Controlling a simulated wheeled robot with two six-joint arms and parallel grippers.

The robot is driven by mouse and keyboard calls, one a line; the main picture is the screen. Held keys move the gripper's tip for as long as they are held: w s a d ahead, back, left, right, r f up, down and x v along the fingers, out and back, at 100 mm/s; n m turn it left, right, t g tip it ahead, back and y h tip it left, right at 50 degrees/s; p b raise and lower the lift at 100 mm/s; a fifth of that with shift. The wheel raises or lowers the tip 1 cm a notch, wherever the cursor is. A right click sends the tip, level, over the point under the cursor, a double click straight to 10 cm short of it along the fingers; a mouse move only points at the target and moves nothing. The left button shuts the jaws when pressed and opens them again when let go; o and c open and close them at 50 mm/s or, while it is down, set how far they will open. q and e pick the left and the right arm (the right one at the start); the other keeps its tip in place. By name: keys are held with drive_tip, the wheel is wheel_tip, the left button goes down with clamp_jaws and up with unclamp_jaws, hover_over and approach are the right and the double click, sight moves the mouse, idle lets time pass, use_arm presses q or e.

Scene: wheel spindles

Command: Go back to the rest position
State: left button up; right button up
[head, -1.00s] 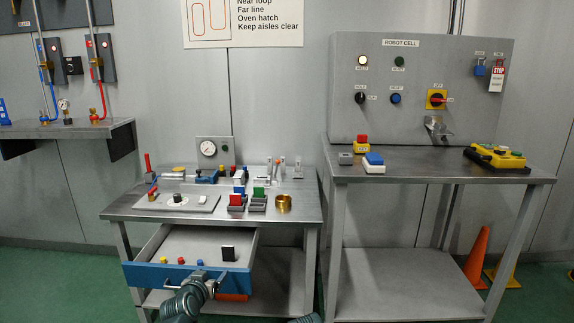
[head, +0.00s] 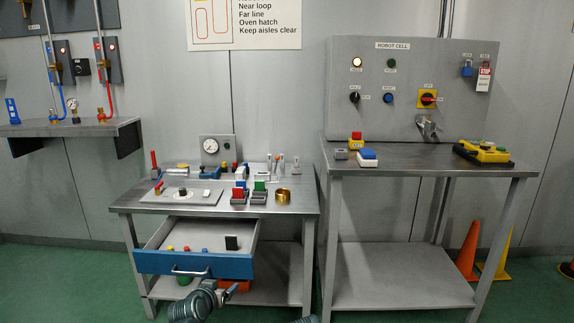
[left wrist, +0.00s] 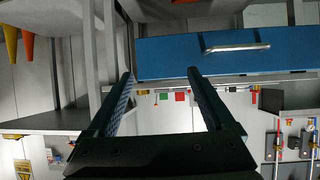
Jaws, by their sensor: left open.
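My left gripper (head: 224,291) is low in front of the left bench, below and a little right of the handle of the open blue-fronted drawer (head: 193,264). In the left wrist view, which looks upside down, its two fingers (left wrist: 160,75) are spread with nothing between them. The drawer front (left wrist: 230,52) and its metal handle (left wrist: 237,48) lie beyond the fingertips, apart from them. My right gripper is not visible.
The left bench (head: 130,205) carries a gauge, fixtures and a brass ring (head: 283,195). The right bench (head: 430,160) has a control panel (head: 420,85) and a yellow pendant (head: 484,151). Orange and yellow cones (head: 468,250) stand at the right. Green floor in front shows clear.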

use_arm(q)
drive_tip(key=s+d+f+m+g+h, duration=0.1)
drive_tip(key=s+d+f+g, duration=0.35)
drive_tip(key=d, duration=0.25)
drive_tip(key=s+d+f+m+g+y, duration=0.1)
drive_tip(key=s+d+f+g+y, duration=0.2)
drive_tip(key=s, duration=0.7)
drive_tip(key=s+d+f+m+g+y, duration=0.1)
drive_tip(key=s+d+f+g, duration=0.3)
drive_tip(key=s, duration=0.6)
wheel_tip(320, 180, up, 30)
drive_tip(key=p, duration=2.9)
drive_tip(key=shift+a+g+p, duration=0.35)
drive_tip(key=shift+a+g, duration=0.1)
